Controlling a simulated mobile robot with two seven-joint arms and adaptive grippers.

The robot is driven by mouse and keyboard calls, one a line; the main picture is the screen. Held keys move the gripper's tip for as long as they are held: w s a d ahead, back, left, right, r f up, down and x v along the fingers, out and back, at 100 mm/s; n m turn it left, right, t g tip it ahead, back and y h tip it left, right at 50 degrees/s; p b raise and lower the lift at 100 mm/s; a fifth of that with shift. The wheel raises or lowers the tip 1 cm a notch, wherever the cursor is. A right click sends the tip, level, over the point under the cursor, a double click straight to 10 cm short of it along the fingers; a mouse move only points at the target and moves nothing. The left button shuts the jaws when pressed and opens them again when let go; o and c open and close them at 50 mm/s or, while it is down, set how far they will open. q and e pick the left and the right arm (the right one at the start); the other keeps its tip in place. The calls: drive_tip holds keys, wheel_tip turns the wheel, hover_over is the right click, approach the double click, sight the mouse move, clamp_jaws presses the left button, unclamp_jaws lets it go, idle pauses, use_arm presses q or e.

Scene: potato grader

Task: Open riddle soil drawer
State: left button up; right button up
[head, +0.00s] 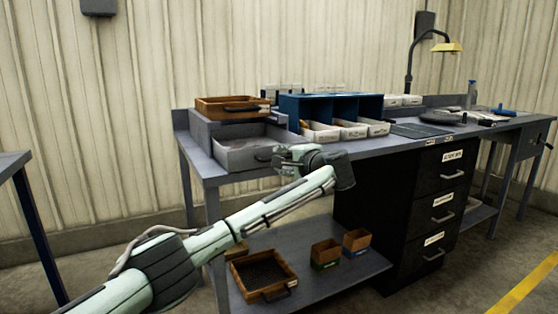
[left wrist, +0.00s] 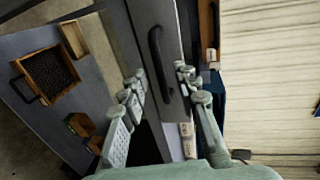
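The soil drawer (head: 232,157) is a grey, open-topped drawer at the left end of the workbench, in a grey housing (head: 203,131) under a wooden riddle (head: 232,106). Some of its inside shows over its front; I cannot tell how far out it stands. Its black bar handle (left wrist: 158,62) shows clearly in the left wrist view. My left gripper (head: 283,155) is in front of the right part of the drawer. In the left wrist view my left gripper (left wrist: 158,84) has its fingers spread, one on either side of the handle's line, with no visible contact. My right gripper is out of view.
A blue rack (head: 330,107) with white bins (head: 352,130) stands right of the drawer. A black cabinet (head: 400,205) is below the bench. The lower shelf (head: 345,281) holds a wooden sieve (head: 284,266) and small boxes. Floor in front is clear.

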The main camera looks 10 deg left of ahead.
use_arm(q)
drive_tip(key=v, duration=1)
